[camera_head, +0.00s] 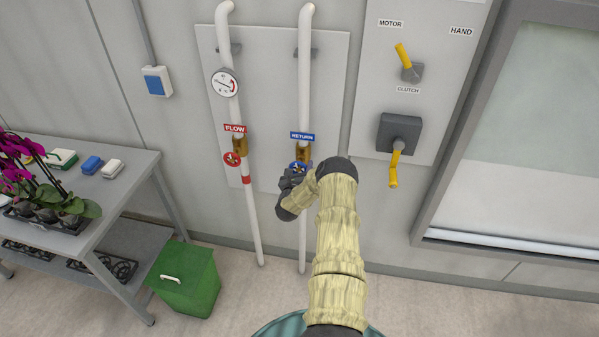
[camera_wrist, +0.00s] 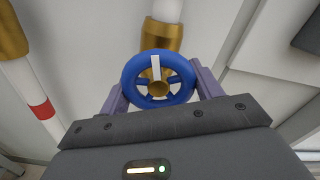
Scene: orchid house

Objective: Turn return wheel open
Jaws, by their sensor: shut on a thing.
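The return wheel (camera_head: 298,167) is a small blue handwheel on a brass valve, under the blue RETURN label (camera_head: 302,137) on the right-hand white pipe. In the wrist view the blue wheel (camera_wrist: 158,77) fills the middle, with a white mark on its upper rim and spoke, pointing nearly straight up. My gripper (camera_head: 298,173) is at the wheel, with one finger on each side of its rim, shut on it. The wrist view shows my gripper's fingers (camera_wrist: 160,92) left and right of the wheel. My arm partly hides the wheel's lower part in the head view.
The red flow wheel (camera_head: 232,159) sits close by on the left pipe, below a gauge (camera_head: 225,83). A bench (camera_head: 130,172) with orchids and a green bin (camera_head: 186,281) stand at left.

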